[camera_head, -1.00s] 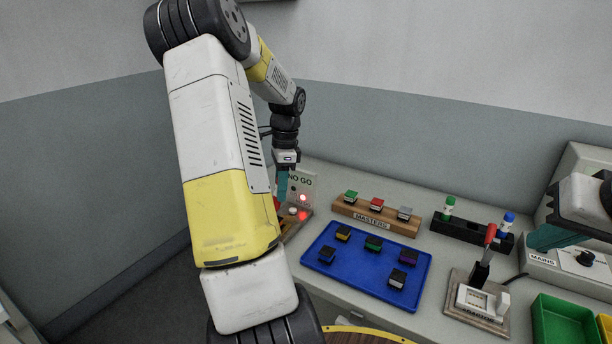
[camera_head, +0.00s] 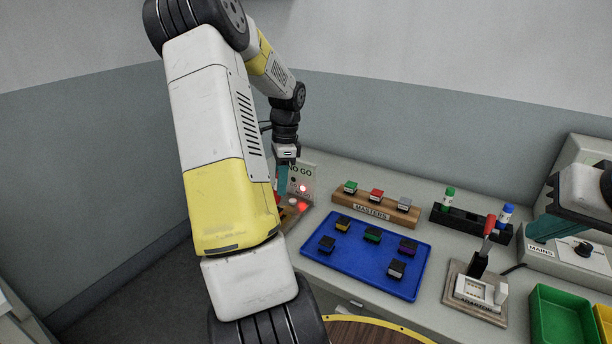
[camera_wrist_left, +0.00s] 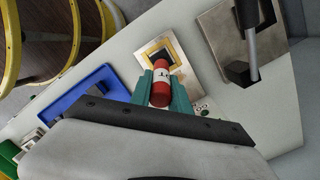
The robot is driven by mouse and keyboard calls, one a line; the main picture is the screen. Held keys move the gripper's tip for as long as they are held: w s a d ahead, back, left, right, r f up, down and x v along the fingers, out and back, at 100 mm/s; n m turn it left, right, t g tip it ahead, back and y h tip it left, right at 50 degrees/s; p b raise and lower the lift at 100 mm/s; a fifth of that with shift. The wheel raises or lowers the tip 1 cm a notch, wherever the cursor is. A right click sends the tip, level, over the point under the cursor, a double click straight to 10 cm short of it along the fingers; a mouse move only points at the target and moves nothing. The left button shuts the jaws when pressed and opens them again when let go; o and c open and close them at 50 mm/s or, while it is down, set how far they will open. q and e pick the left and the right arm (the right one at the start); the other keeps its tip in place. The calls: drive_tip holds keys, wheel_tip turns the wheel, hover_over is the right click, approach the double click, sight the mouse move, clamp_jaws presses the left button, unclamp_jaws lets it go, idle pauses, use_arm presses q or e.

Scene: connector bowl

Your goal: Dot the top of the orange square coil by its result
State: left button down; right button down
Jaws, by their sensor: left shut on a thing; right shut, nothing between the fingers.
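My left gripper (camera_head: 283,182) is shut on a red marker (camera_wrist_left: 160,85) with a white band. It is over the test stand at the back left. In the left wrist view, an orange-yellow square (camera_wrist_left: 156,50), apparently the coil, sits on a pale plate just beyond the marker; the marker partly overlaps it. I cannot tell whether the marker touches it. In the head view the coil is hidden or too small to make out. A NO GO sign (camera_head: 300,170) stands there with a red light (camera_head: 303,188) lit. My right gripper (camera_head: 545,230) is shut and empty at the right.
A blue tray (camera_head: 325,273) holds several dark connectors. Behind it is the wooden MASTERS block (camera_head: 371,210). A black rack (camera_head: 470,227) holds a green marker (camera_head: 448,196) and a blue marker (camera_head: 505,214). A lever fixture (camera_head: 478,290) and green bin (camera_head: 560,320) are at the right.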

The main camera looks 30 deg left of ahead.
use_arm(q)
drive_tip(key=shift+f, duration=0.6)
idle(1.1)
drive_tip(key=shift+r, duration=3.55)
drive_tip(key=shift+f, duration=0.1)
